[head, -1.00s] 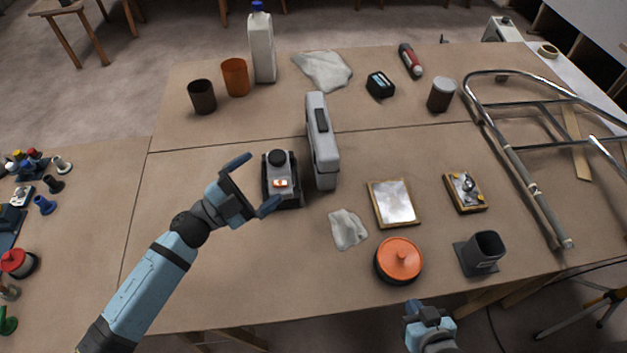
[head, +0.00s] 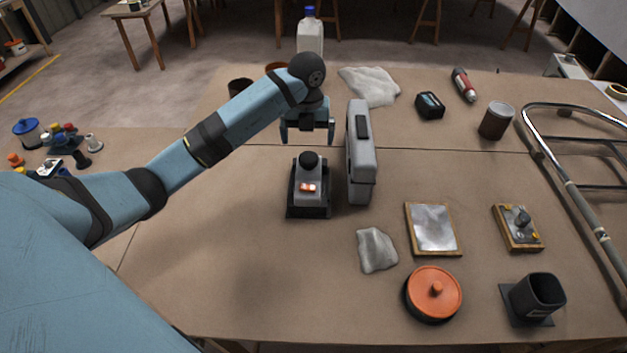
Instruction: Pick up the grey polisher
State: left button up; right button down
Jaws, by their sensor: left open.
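The grey polisher (head: 310,196), with a black round knob on top and an orange-lit switch on its front, stands upright on the brown-covered table. My left gripper (head: 307,138) is open and empty, its fingers pointing down. In the picture it shows just above the polisher's knob, with a gap between them. I cannot tell its exact height or depth. My right gripper is not in view.
A tall grey case (head: 361,160) stands close to the polisher's right. A crumpled cloth (head: 377,250), an orange-lidded round tin (head: 433,294) and a framed plate (head: 433,228) lie nearer. The table left of the polisher is clear.

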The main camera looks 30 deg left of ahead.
aim_at(308, 157)
pick_arm(q)
notch_tip(308, 157, down, 10)
jog(key=shift+s+d+r, duration=0.15)
jog(key=shift+r, duration=0.05)
dwell(0.3)
grip_shut()
jog(key=shift+r, duration=0.15)
notch_tip(308, 157, up, 20)
jog(key=p, duration=0.1)
jog(key=shift+p, duration=0.4)
jog(key=c, duration=0.7)
grip_release()
jog(key=shift+c, duration=1.4)
